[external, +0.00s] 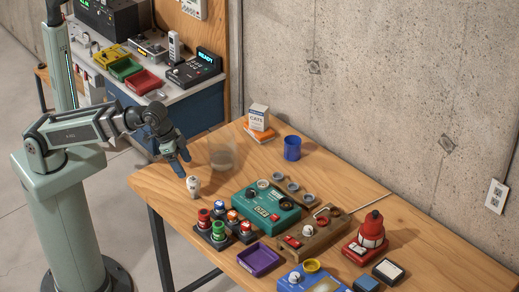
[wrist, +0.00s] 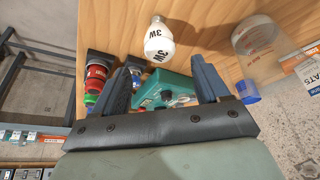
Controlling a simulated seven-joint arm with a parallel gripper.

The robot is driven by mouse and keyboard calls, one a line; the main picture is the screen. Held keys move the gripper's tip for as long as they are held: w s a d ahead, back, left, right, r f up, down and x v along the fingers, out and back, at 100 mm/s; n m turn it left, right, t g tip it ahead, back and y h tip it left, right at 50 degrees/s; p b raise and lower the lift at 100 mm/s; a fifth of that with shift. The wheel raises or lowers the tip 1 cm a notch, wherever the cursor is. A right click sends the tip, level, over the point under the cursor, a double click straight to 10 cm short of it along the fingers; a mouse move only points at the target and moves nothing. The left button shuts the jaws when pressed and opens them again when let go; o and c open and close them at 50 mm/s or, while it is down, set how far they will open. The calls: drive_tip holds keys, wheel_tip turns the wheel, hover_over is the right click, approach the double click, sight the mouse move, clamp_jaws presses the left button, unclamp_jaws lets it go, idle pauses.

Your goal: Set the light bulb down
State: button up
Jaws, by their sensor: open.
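The light bulb (external: 193,186) is white with dark lettering and is at the table's left part, near the edge. In the wrist view the bulb (wrist: 159,43) shows above the space between the fingers, its metal base pointing to the top of the picture. My gripper (external: 180,160) is just above and left of the bulb in the external view, pointing down. In the wrist view my gripper (wrist: 163,78) has its two dark fingers wide apart, with nothing held between them. The bulb looks apart from the fingers.
A clear container (external: 222,155) stands right of the bulb. Red and green knobs (external: 218,224) and a teal box (external: 266,208) are in front. A blue cup (external: 292,148) and a small carton (external: 259,117) stand farther back. The wooden table (external: 165,182) is bare around the bulb.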

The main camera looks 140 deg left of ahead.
drive_tip(key=shift+v, duration=1.85)
